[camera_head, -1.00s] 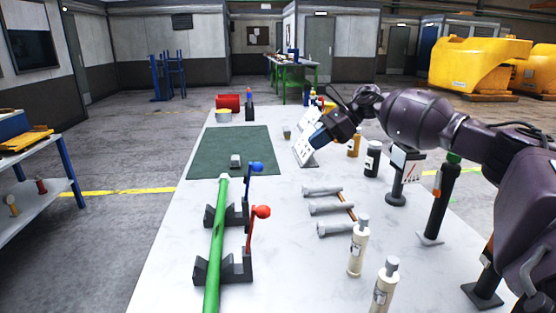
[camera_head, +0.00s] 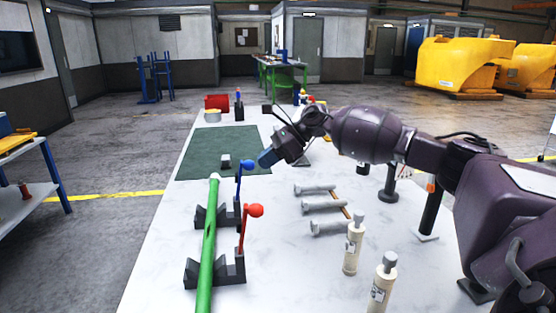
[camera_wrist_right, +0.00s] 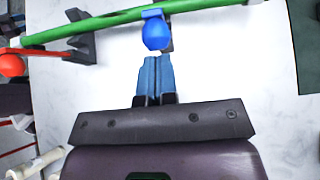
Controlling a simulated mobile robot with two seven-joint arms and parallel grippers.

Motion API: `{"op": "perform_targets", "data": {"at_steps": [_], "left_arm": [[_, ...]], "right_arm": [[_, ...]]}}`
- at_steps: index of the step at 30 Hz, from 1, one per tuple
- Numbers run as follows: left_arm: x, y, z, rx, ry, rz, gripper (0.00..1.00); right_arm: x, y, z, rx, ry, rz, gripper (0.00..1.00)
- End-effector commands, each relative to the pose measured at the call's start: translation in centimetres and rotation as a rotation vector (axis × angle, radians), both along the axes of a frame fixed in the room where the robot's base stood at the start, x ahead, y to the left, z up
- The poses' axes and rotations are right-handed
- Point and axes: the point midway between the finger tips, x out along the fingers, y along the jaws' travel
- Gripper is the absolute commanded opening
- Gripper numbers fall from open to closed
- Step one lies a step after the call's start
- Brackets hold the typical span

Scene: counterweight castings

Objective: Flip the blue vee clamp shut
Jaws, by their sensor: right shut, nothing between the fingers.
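The blue vee clamp is a lever with a blue ball knob (camera_head: 247,165) standing up beside the green bar (camera_head: 207,250), at the farther dark vee block (camera_head: 203,217). The lever stands roughly upright, not over the bar. My right gripper (camera_head: 266,159) is just right of the blue knob in the head view. In the right wrist view its blue fingers (camera_wrist_right: 154,62) are closed together with nothing between them, tips just short of the blue knob (camera_wrist_right: 156,35). I cannot tell whether they touch it. My left gripper is not in view.
A red-knobbed lever (camera_head: 254,210) stands at the nearer vee block (camera_head: 232,269). Several grey bolts (camera_head: 315,207) lie to the right, with two cream bottles (camera_head: 353,245) nearer.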

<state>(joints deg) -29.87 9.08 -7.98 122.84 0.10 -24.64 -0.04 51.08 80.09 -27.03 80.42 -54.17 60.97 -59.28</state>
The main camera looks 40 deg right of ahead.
Motion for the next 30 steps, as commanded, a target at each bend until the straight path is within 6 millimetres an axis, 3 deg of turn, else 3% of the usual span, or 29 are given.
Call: {"op": "perform_targets", "data": {"at_steps": [30], "left_arm": [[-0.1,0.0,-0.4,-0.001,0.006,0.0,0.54]], "right_arm": [[1.1,1.7,0.9,-0.096,0.058,0.002,0.0]]}}
